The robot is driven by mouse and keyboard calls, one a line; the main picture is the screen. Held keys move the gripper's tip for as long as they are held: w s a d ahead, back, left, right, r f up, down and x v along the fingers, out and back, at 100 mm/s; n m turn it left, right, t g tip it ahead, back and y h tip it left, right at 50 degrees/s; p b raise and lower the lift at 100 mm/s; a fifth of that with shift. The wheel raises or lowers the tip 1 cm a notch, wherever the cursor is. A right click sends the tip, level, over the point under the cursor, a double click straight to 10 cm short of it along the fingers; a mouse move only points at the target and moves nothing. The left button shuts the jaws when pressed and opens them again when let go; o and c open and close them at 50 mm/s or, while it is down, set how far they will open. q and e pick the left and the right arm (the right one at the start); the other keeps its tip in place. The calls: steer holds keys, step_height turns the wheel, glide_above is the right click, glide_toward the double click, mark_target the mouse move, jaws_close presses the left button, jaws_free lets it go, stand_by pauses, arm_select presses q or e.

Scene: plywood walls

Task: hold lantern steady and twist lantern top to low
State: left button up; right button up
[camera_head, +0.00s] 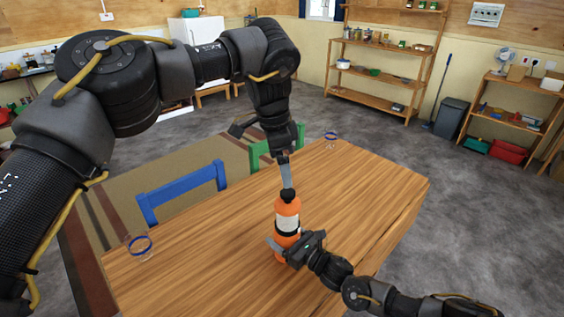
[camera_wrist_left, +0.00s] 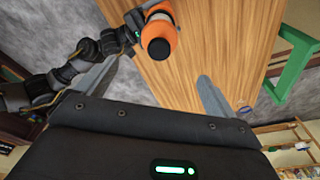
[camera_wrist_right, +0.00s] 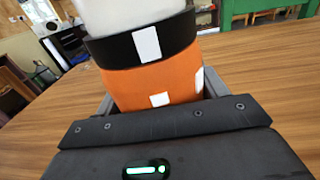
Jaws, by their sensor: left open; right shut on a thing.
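The lantern (camera_head: 287,222) stands upright on the wooden table, with an orange body, a pale middle band and a black top (camera_head: 288,194). My right gripper (camera_head: 282,248) is shut on its lower orange body, which fills the jaws in the right wrist view (camera_wrist_right: 155,88). My left gripper (camera_head: 286,176) is above the lantern, pointing down, open and empty. In the left wrist view its fingers (camera_wrist_left: 155,85) are spread, and the black top (camera_wrist_left: 159,48) shows beyond them, toward the upper middle. I cannot tell from the head view whether a fingertip touches the top.
The table (camera_head: 370,190) is otherwise mostly clear. Glass-like rings with blue bands sit near its left corner (camera_head: 140,245) and far corner (camera_head: 330,137). A blue chair (camera_head: 183,190) and a green chair (camera_head: 262,152) stand along the far left edge.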

mark_target(287, 192)
arm_select(q)
steer(key=shift+n, duration=0.5)
steer(key=f, duration=0.4)
steer(key=d+f, duration=0.1)
steer(key=f, duration=0.7)
steer(key=shift+w+d, duration=0.2)
steer(key=shift+d, duration=0.15)
